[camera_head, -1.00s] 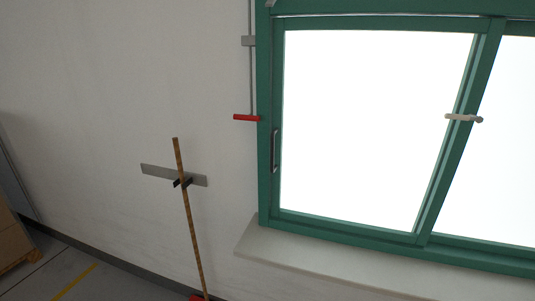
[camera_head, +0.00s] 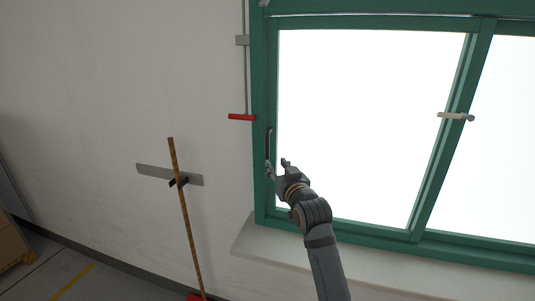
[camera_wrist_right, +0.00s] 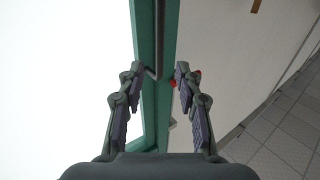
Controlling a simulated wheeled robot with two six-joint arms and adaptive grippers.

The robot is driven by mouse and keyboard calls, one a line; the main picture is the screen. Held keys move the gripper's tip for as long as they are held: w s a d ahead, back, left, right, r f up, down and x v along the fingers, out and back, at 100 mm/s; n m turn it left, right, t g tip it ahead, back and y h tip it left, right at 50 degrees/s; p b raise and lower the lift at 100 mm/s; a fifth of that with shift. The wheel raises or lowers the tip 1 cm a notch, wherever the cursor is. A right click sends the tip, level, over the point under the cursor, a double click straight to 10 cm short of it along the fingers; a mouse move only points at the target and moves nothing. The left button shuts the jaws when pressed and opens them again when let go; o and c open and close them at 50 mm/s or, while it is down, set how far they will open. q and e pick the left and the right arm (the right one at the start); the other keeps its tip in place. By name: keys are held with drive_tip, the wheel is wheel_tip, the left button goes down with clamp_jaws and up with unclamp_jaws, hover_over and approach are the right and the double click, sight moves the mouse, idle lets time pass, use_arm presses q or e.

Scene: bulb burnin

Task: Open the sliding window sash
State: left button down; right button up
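The sliding sash is a green frame (camera_head: 441,140) around a bright white pane. A dark upright bar handle (camera_head: 268,146) is on its left stile; its lower part is partly covered by my gripper. My right gripper (camera_head: 278,166) is open beside the lower end of this handle. In the right wrist view my gripper (camera_wrist_right: 158,74) has its two fingers apart, with the handle (camera_wrist_right: 160,36) showing between and beyond the fingertips. Neither finger visibly touches it; how far ahead it lies I cannot tell. A pale lever (camera_head: 456,116) sits at the sash's right stile. My left gripper is not in view.
A red handle (camera_head: 242,117) on a grey rod is on the wall left of the window. A pale sill (camera_head: 250,241) juts out below. A wooden pole (camera_head: 186,220) stands upright, slightly tilted, against a grey wall bracket (camera_head: 153,172).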

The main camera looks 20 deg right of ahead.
sight(268, 154)
drive_tip(key=w+p, duration=0.4)
drive_tip(key=w, duration=0.6)
drive_tip(key=shift+w+d+f, duration=0.1)
drive_tip(key=shift+w, duration=0.1)
drive_tip(key=shift+c, duration=0.4)
clamp_jaws()
